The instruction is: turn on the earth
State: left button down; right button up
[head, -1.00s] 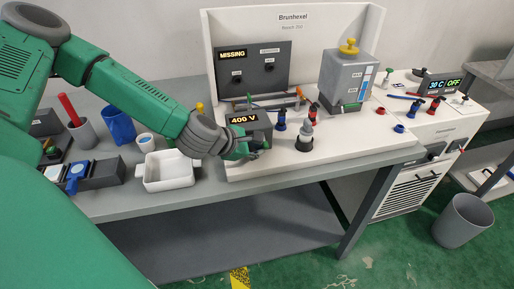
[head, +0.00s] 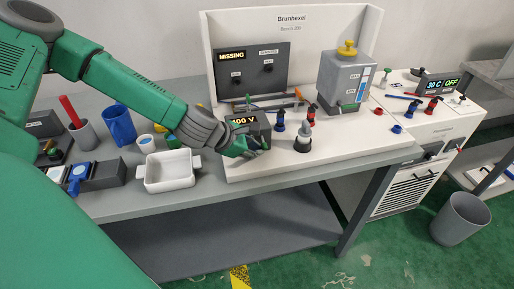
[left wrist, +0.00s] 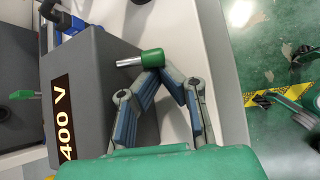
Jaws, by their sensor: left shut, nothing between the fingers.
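A dark grey box with a lit "400 V" display (head: 245,121) stands at the front left of the white bench unit. The same box (left wrist: 90,90) fills the left of the left wrist view. A green-tipped lever on a metal stem (left wrist: 152,57) sticks out from the box's side. My left gripper (left wrist: 160,70) is shut and empty, its fingertips right at the green tip; whether they touch it I cannot tell. In the head view my left gripper (head: 262,145) is beside the box's front, and the lever is not clear there. No label reading "earth" is legible.
The dark panel (head: 252,70) behind shows "MISSING". A white dish (head: 171,171) sits left, below the forearm. The bench's front edge is close.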

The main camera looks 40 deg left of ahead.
pick_arm(q)
jog(key=shift+r, duration=0.3)
jog(key=shift+s+d+r, duration=0.15)
jog(key=shift+d+r, duration=0.05)
jog(key=shift+r, duration=0.45)
dwell(0.7)
jog(key=shift+r+p, duration=0.1)
jog(key=shift+p, duration=0.25)
